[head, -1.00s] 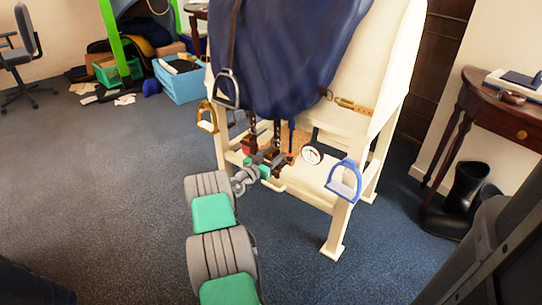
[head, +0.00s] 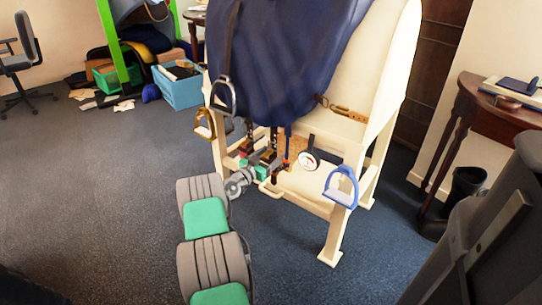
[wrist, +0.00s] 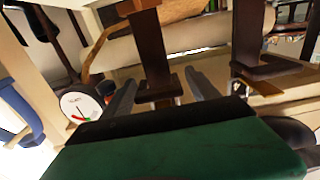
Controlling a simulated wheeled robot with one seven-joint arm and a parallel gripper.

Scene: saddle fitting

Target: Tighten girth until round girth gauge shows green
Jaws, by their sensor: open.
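The round girth gauge (head: 309,160) has a white dial and hangs at the front of the cream saddle stand. In the wrist view the gauge (wrist: 80,104) is at the left, with small red and green marks low on its dial; the needle's reading is too small to tell. Dark girth straps (head: 274,136) hang below the navy cloth. In the wrist view one brown strap (wrist: 147,45) hangs ahead, between my open fingers, and another strap (wrist: 246,40) is to its right. My gripper (wrist: 160,88) is open; contact with the strap cannot be told. In the head view my gripper (head: 274,160) is at the straps.
A blue stirrup (head: 341,188) hangs right of the gauge, and a brass stirrup (head: 204,124) hangs left. The stand's front leg (head: 331,245) reaches the floor. A wooden side table (head: 485,110) is at the right. The carpet at left (head: 90,190) is clear.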

